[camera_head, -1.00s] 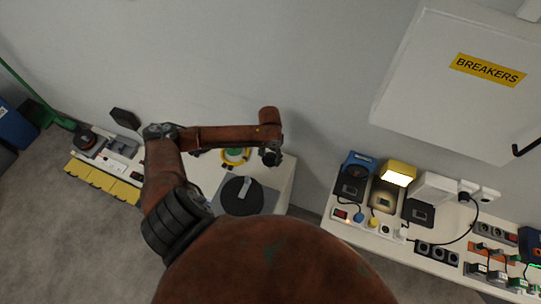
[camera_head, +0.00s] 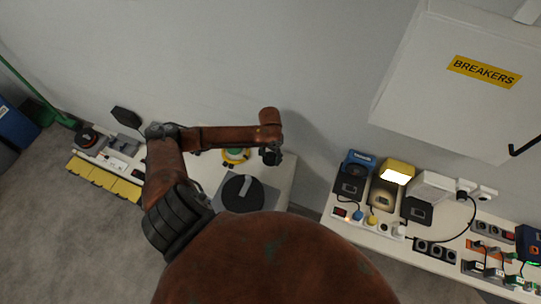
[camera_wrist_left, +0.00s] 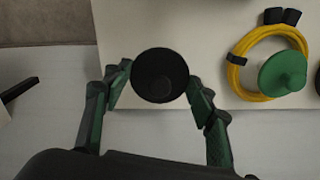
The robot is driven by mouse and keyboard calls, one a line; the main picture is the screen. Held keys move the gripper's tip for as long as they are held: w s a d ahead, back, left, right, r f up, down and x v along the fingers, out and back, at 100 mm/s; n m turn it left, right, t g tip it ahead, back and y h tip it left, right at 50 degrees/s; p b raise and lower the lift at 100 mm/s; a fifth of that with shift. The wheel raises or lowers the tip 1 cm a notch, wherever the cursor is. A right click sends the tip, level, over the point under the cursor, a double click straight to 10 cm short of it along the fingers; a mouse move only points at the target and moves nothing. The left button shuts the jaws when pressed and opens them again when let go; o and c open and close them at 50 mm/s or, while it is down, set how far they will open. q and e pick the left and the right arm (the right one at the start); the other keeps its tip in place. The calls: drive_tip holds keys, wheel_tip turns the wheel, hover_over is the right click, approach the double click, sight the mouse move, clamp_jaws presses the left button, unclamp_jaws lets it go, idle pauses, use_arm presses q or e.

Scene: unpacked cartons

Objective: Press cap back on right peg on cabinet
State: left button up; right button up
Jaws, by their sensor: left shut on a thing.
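My left gripper (camera_head: 271,157) is over the right end of the left white cabinet top. In the left wrist view its fingers (camera_wrist_left: 160,82) stand on either side of a round black cap (camera_wrist_left: 160,72) and are shut on it. The cap's flat round face points to the camera and hides what is beneath it. I cannot make out the right peg in either view. My right gripper is not in view.
A yellow cable coil (camera_wrist_left: 243,70) with a green knob (camera_wrist_left: 283,73) lies beside the gripper. A black disc with a grey handle (camera_head: 241,192) sits nearer. The breaker box (camera_head: 450,80) hangs above a crowded right cabinet (camera_head: 395,238); a gap separates the cabinets.

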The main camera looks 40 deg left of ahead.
use_arm(q)
drive_tip(key=shift+f, duration=0.5)
idle(0.5)
drive_tip(key=shift+f, duration=0.4)
drive_tip(key=o, duration=1)
drive_tip(key=shift+c, duration=0.2)
drive_tip(key=shift+o, duration=0.5)
drive_tip(key=o, duration=0.6)
drive_tip(key=shift+o, duration=0.4)
